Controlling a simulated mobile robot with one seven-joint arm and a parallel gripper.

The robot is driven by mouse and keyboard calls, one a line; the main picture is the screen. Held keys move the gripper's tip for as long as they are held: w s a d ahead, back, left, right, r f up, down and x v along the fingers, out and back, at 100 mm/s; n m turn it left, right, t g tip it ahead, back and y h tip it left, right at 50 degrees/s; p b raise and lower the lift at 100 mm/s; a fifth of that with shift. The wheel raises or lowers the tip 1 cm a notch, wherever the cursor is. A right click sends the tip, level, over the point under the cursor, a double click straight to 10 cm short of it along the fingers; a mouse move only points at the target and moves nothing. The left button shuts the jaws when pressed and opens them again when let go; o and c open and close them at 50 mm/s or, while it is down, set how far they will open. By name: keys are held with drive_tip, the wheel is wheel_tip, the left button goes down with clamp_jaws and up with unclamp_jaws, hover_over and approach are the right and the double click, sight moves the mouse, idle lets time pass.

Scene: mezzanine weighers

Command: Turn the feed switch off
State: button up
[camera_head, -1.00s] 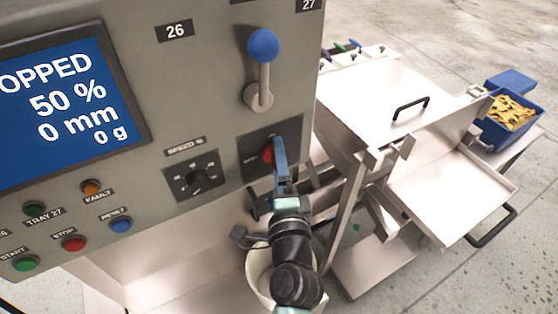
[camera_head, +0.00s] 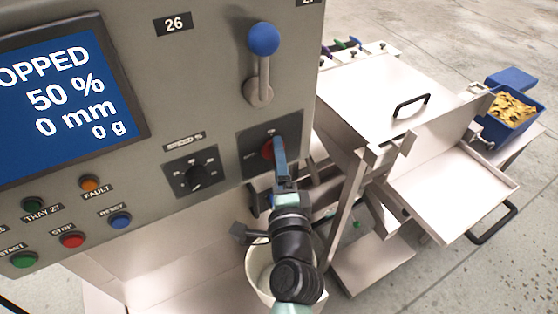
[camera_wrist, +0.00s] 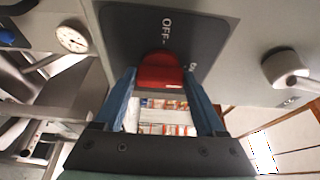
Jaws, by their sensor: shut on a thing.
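The feed switch (camera_head: 267,150) is a red knob on a dark plate on the grey control panel. In the wrist view the red knob (camera_wrist: 160,70) sits between the blue fingertips, under the lettering "OFF" on the dark plate (camera_wrist: 197,28). My gripper (camera_head: 279,152) reaches up to the knob from below and is shut on it. In the wrist view my gripper (camera_wrist: 162,88) has one blue finger on each side of the knob. The fingers hide part of the knob in the head view, and its exact pointing direction is hard to tell.
Left of the switch is a black speed dial (camera_head: 195,175). Above is a blue-balled lever (camera_head: 262,60). A screen (camera_head: 60,100) reads "OPPED", 50 %, 0 mm, 0 g. A white bucket (camera_head: 256,270) stands below my arm. A blue bin (camera_head: 512,130) with yellowish pieces is at right.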

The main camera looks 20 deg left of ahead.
drive_tip(key=shift+f+b, duration=0.25)
drive_tip(key=shift+b, duration=0.2)
drive_tip(key=n+y+b, duration=0.3)
drive_tip(key=n+b, duration=0.4)
drive_tip(key=b, duration=0.6)
drive_tip(key=n+g+y+b, duration=0.1)
drive_tip(key=n+y+b, duration=0.1)
drive_tip(key=n+b, duration=0.6)
drive_tip(key=n+y+b, duration=0.3)
drive_tip(key=n+b, duration=0.4)
drive_tip(key=b, duration=1.2)
drive_tip(key=shift+w+d+f+g+y, duration=0.2)
drive_tip(key=shift+w+g+y, duration=0.1)
drive_tip(key=shift+g, duration=0.1)
drive_tip(key=shift+r+n, duration=0.1)
drive_tip(key=shift+n, duration=0.3)
drive_tip(key=o, duration=1.3)
